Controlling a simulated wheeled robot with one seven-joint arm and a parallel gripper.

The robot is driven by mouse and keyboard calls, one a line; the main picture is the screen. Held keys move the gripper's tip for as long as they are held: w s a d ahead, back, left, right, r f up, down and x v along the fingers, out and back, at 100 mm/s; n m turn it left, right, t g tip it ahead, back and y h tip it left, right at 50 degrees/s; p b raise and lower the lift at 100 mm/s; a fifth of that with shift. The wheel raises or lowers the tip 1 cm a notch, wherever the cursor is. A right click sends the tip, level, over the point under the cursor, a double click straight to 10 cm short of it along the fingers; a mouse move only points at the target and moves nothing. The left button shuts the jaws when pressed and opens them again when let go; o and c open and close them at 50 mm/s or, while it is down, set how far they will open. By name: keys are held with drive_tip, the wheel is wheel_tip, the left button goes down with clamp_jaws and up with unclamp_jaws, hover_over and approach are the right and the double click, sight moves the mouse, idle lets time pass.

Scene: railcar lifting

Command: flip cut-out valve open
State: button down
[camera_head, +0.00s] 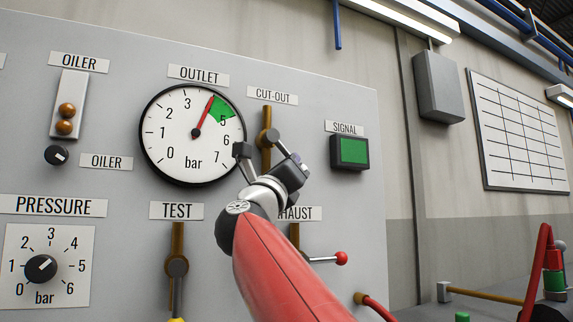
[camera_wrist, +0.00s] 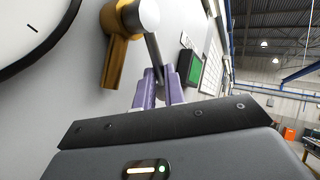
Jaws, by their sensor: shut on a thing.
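The cut-out valve (camera_head: 266,118) is a brown vertical pipe with a round hub, under the CUT-OUT label (camera_head: 273,96). In the wrist view its brass body (camera_wrist: 118,50) and silver hub are at the upper left. A thin grey lever (camera_wrist: 154,52) runs from the hub down and right to my purple fingers. My gripper (camera_head: 295,168) is at the lower right of the hub in the head view. In the wrist view my gripper (camera_wrist: 162,88) is shut on the lever. The lever's tip is hidden by the fingers.
The outlet gauge (camera_head: 175,155) is left of the valve, its needle at the green band's edge. A green signal panel (camera_head: 354,151) is to the right. The exhaust valve's red knob (camera_head: 341,258) sticks out below. The test valve (camera_head: 177,245) is lower left.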

drive_tip(key=c, duration=1.5)
unclamp_jaws()
drive_tip(key=b+v, duration=0.4)
drive_tip(key=v, duration=0.3)
drive_tip(key=shift+s+a+f, duration=0.15)
drive_tip(key=shift+s+f, duration=0.1)
drive_tip(key=shift+s, duration=0.05)
